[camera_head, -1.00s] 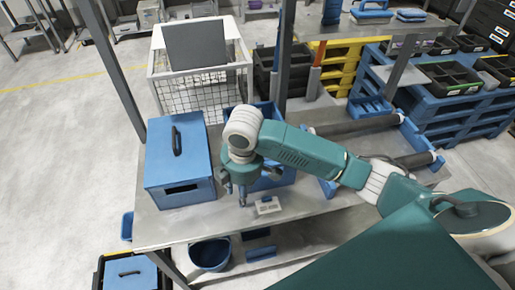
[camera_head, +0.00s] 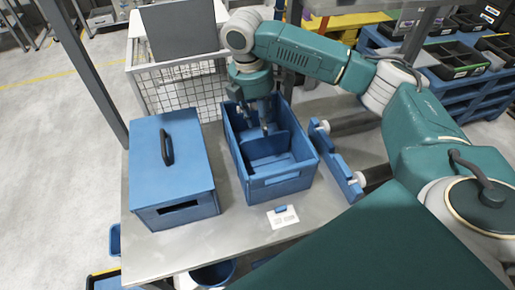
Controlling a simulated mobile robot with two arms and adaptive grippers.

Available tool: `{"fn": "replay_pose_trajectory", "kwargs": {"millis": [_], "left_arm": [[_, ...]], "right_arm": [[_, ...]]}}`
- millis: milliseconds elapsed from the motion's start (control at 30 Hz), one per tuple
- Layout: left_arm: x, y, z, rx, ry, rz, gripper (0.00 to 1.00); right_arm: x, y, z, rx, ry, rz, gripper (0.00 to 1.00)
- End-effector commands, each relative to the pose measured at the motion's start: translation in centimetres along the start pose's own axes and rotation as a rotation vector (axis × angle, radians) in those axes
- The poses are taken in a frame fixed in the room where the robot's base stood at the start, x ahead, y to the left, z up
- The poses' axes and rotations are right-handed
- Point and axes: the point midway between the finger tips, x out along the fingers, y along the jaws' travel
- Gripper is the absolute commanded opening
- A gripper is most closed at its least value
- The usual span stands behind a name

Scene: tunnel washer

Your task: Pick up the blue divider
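The blue divider (camera_head: 265,147) is an upright panel standing across the inside of an open blue bin (camera_head: 281,183) on the table. My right gripper (camera_head: 258,122) points down into the bin from above, at the far side of the divider. Its fingers look spread apart, and nothing shows between them. I cannot tell whether a fingertip touches the divider. The gripper hides part of the bin's far end. My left gripper is not in view.
A lidded blue box (camera_head: 180,180) with a black handle stands left of the bin on the grey table (camera_head: 220,235). A white label card (camera_head: 283,217) lies in front of the bin. A wire cage (camera_head: 185,88) stands behind, and rollers are at the right.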

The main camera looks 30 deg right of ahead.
Motion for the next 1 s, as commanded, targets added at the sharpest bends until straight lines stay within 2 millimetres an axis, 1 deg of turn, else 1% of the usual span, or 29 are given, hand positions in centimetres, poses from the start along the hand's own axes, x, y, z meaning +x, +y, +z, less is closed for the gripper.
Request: {"fn": "replay_pose_trajectory", "kwargs": {"millis": [33,67,167,300,433,567,733,833,900,1000], "left_arm": [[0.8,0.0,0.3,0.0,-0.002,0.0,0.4],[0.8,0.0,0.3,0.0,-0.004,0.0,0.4],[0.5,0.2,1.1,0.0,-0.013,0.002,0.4],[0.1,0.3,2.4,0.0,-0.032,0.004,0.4],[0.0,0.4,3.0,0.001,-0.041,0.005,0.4],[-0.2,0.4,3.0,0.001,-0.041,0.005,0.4],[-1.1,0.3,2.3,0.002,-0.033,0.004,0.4],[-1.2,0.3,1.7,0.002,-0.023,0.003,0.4],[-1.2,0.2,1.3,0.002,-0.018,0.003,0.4],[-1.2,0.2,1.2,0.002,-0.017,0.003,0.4]], "right_arm": [[0.8,0.0,0.0,0.001,-0.001,-0.001,0.36],[1.0,0.0,0.0,0.001,-0.002,-0.001,0.36],[2.1,0.0,0.1,0.002,-0.003,-0.005,0.36],[4.3,-0.1,0.1,0.002,-0.004,-0.004,0.36],[5.8,0.0,0.1,0.002,-0.002,-0.002,0.36],[6.6,0.0,0.0,0.002,-0.002,-0.003,0.36],[8.9,-0.1,-0.1,0.002,-0.004,-0.003,0.36],[10.4,-0.1,-0.1,0.001,-0.003,-0.003,0.36],[11.1,-0.1,-0.1,0.001,-0.002,-0.002,0.36],[11.4,-0.1,-0.1,0.001,-0.001,0.0,0.36]]}}
